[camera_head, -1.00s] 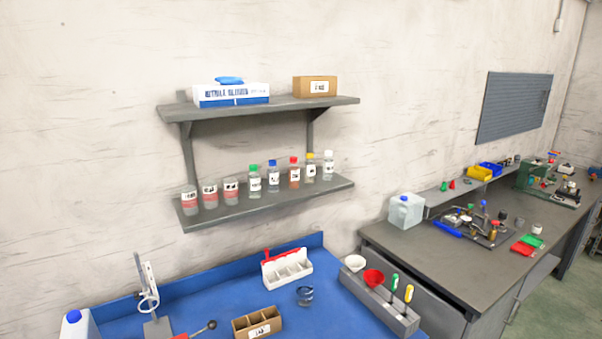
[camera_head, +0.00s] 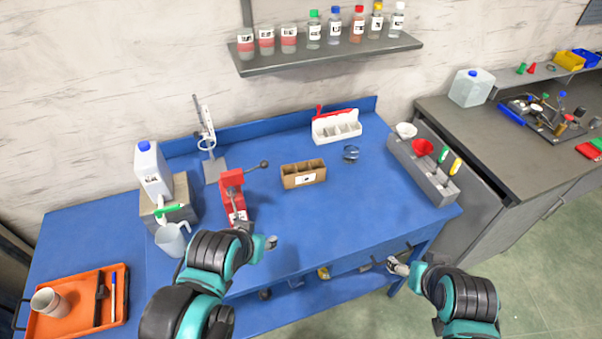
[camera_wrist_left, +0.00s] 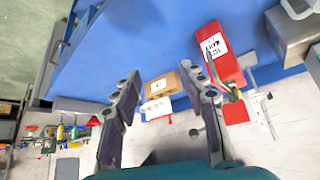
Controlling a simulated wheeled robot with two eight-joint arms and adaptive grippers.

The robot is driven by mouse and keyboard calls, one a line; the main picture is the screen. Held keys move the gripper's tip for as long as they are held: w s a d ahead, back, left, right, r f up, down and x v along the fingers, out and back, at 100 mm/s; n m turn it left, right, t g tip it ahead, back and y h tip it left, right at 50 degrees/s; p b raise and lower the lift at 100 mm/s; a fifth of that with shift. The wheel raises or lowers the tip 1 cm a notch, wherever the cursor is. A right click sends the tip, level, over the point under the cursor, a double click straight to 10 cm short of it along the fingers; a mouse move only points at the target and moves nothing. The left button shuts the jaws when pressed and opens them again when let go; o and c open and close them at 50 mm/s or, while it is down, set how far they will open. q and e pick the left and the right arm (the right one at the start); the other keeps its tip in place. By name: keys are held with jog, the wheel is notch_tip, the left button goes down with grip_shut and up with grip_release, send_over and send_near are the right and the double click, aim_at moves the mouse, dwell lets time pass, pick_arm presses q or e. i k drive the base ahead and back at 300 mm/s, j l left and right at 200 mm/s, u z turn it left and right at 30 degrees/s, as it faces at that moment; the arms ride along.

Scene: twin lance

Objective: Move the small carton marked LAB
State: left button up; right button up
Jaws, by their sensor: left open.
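The small carton (camera_head: 303,180) is brown cardboard with open compartments and a white label on its front, too small to read clearly. It stands upright in the middle of the blue bench (camera_head: 330,225). In the left wrist view the carton (camera_wrist_left: 161,84) appears between the fingers, beyond them. My left gripper (camera_head: 271,243) is at the bench's front side, short of the carton and apart from it. It is open and empty in the wrist view (camera_wrist_left: 169,88). My right gripper (camera_head: 396,266) is off the bench's front edge, away from the carton; its jaws are unclear.
A red press (camera_head: 231,188) with a lever stands left of the carton. A white rack (camera_head: 337,130) and a small coil (camera_head: 351,153) are behind it. A grey holder (camera_head: 425,172) stands right. An orange tray (camera_head: 72,325) lies far left. The bench right of centre is clear.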

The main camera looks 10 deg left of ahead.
aim_at(303, 173)
jog(key=i+l+u, duration=0.15)
jog(key=l, duration=0.2)
jog(key=i+l+u, duration=0.15)
jog(key=l, duration=0.25)
jog(key=i+l+u, duration=0.1)
jog(key=l, duration=0.35)
jog(key=i+l+u, duration=0.15)
jog(key=l, duration=0.25)
jog(key=i, duration=0.1)
